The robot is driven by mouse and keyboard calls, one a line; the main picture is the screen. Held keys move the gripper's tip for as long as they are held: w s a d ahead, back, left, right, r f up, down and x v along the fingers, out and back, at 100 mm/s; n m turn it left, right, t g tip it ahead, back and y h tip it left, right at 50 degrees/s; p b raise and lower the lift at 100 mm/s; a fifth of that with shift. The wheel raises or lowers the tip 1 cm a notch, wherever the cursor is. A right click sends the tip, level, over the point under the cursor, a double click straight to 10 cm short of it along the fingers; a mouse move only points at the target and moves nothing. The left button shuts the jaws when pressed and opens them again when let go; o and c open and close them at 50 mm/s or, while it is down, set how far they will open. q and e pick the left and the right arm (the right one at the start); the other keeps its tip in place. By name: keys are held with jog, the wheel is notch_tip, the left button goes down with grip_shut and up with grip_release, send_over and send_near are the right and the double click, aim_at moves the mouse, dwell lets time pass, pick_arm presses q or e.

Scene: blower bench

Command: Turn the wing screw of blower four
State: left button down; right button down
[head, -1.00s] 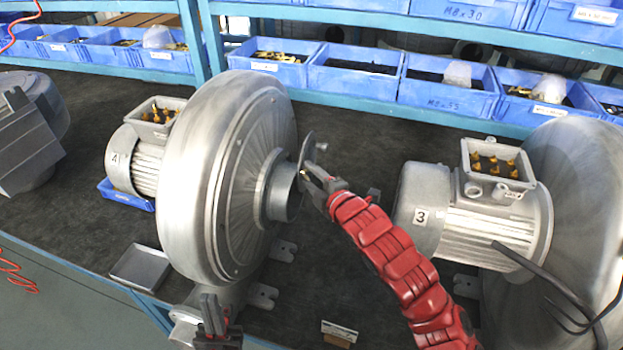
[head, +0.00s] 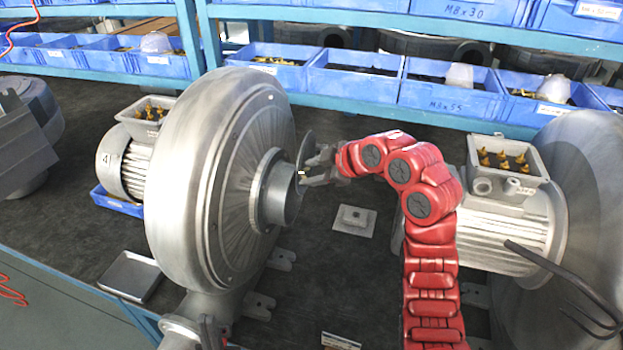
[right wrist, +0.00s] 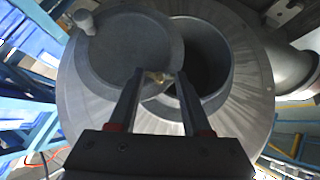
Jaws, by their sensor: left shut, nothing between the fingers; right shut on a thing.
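Blower four (head: 215,180), a grey metal fan housing with its motor marked 4 (head: 108,160), stands left of centre. A round cover plate (right wrist: 130,50) lies over part of the dark opening of its inlet pipe (right wrist: 225,70); in the head view it shows edge-on (head: 304,150). The small brass wing screw (right wrist: 158,77) is at the plate's lower edge, between the fingertips of my right gripper (right wrist: 160,80). My right gripper also shows in the head view (head: 307,173), shut on the screw. My left gripper (head: 212,335) is shut and empty at the bottom edge, mostly cut off.
Another blower (head: 500,225) stands at the right, with a black cable. A shallow metal tray (head: 130,276) lies at the bench's front left. A small plate with a block (head: 354,219) lies between the blowers. Blue bins (head: 353,78) line the shelf behind.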

jog(key=shift+f+g, duration=0.1)
jog(key=shift+g, duration=0.2)
dwell(0.4)
jog(key=shift+c, duration=1.7)
grip_release()
jog(key=shift+d, duration=0.1)
jog(key=shift+d+r+b, duration=0.15)
jog(key=shift+r+b, duration=0.05)
jog(key=shift+b, duration=0.15)
jog(key=shift+b+v, duration=0.4)
jog(key=shift+v, duration=0.75)
jog(key=p+v, duration=0.2)
jog(key=v, duration=1.2)
jog(key=shift+s+d+r, duration=0.15)
jog(key=shift+s+d, duration=0.05)
jog(key=shift+s, duration=0.05)
